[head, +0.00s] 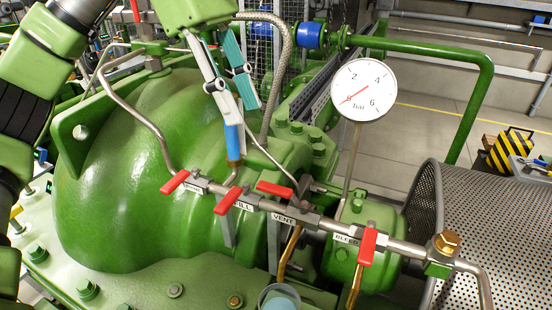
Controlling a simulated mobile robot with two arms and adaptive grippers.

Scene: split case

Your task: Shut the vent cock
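The vent cock's red lever (275,188) lies roughly along the silver manifold pipe, just above the tag (285,219) marked VENT. My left gripper (242,125) hangs above and slightly left of the vent lever, pointing down. The fingers appear clear of the vent lever, though the depth gap is hard to judge. My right gripper is not in view.
Other red levers flank the vent cock: the fill lever (227,200), another at far left (175,182), and the bleed lever (367,247). A pressure gauge (363,90) stands on a thin stem at right. A large green casing (140,150) lies behind the manifold.

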